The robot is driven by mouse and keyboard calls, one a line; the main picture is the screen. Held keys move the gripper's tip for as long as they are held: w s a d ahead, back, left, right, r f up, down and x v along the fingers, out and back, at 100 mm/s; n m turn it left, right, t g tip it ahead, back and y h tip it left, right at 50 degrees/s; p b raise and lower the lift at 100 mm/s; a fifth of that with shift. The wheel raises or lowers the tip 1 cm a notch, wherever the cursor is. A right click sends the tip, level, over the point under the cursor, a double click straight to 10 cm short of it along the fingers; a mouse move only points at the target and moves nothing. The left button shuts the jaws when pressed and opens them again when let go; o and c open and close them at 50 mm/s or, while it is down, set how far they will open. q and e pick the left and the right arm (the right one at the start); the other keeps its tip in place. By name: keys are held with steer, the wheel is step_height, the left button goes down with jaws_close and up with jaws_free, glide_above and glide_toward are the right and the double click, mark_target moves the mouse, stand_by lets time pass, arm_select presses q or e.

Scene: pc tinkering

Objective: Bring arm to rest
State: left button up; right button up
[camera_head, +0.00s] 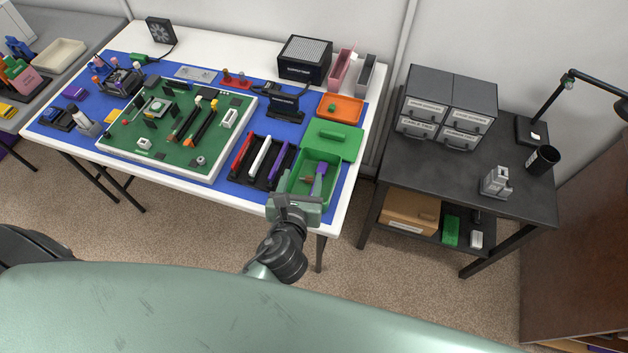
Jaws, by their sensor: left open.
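My left gripper (294,203) is at the front right edge of the white table (339,212), close to the green box (304,174). Its arm (280,252) rises from below, between my body and the table. The gripper is open, and I see nothing held in it; its fingertips are hard to make out at this size. I cannot tell whether it touches the box. My right gripper is not in view.
A green board (172,137) with parts lies on the blue mat (217,184). A black tray (243,176) holds pens beside the green box. A dark side table (420,160) with drawers (445,105) stands to the right.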

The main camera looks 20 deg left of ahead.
arm_select(q)
steer(key=shift+v, duration=1.7)
steer(key=s+a+n+g, duration=0.1)
steer(key=n, duration=0.2)
steer(key=s+a+f+n, duration=0.1)
steer(key=a+n, duration=0.1)
steer(key=n, duration=0.1)
steer(key=a+n+g+y, duration=0.1)
steer(key=a+n, duration=0.1)
steer(key=n, duration=0.1)
steer(key=shift+s+a+f+n+g, duration=0.1)
steer(key=shift+s+f+n+g, duration=0.2)
steer(key=shift+s+n, duration=0.1)
steer(key=s+a+n+g+h, duration=0.1)
steer(key=s+n+g+h, duration=0.15)
steer(key=s+n, duration=0.6)
steer(key=s+n+g+h, duration=0.1)
steer(key=s+n+g, duration=0.3)
steer(key=n, duration=0.9)
step_height(320, 180, down, 28)
steer(key=s+g, duration=0.2)
steer(key=s, duration=0.1)
steer(key=s+a+f+g, duration=0.1)
steer(key=s+a+f, duration=0.2)
steer(key=s+f, duration=1.2)
steer(key=shift+s, duration=0.55)
